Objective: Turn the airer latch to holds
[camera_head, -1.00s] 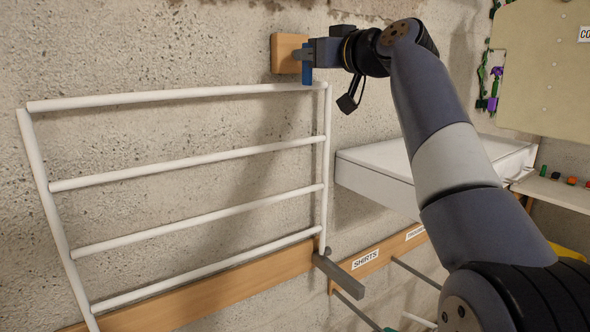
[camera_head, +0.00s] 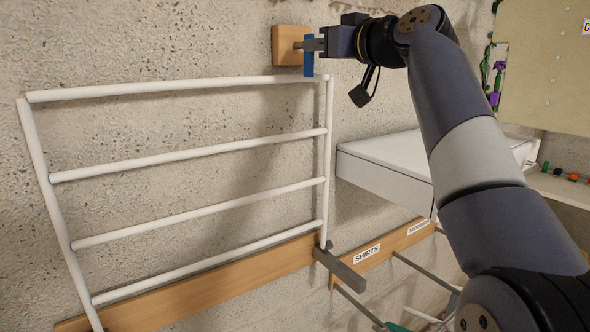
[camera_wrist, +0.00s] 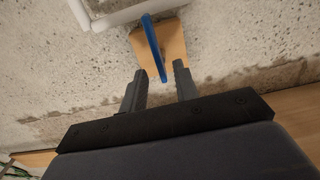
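The airer (camera_head: 180,155) is a white barred frame that stands against the wall, tilted. A blue latch (camera_head: 309,68) sits in front of a wooden block (camera_head: 284,46) at the airer's top right corner. It points down, with its lower end at the top bar. My gripper (camera_head: 318,44) is level with the latch's upper part, coming from the right. In the wrist view the two fingers (camera_wrist: 160,76) are apart, and the blue latch (camera_wrist: 153,45) runs into the gap between their tips. Whether either finger touches it I cannot tell.
A white box-like shelf (camera_head: 388,165) projects from the wall below my arm. A wooden rail with a "SHIRTS" label (camera_head: 367,254) and a dark grey bracket (camera_head: 340,270) lie lower down. A beige board (camera_head: 548,75) hangs at the upper right. Bare wall lies left of the block.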

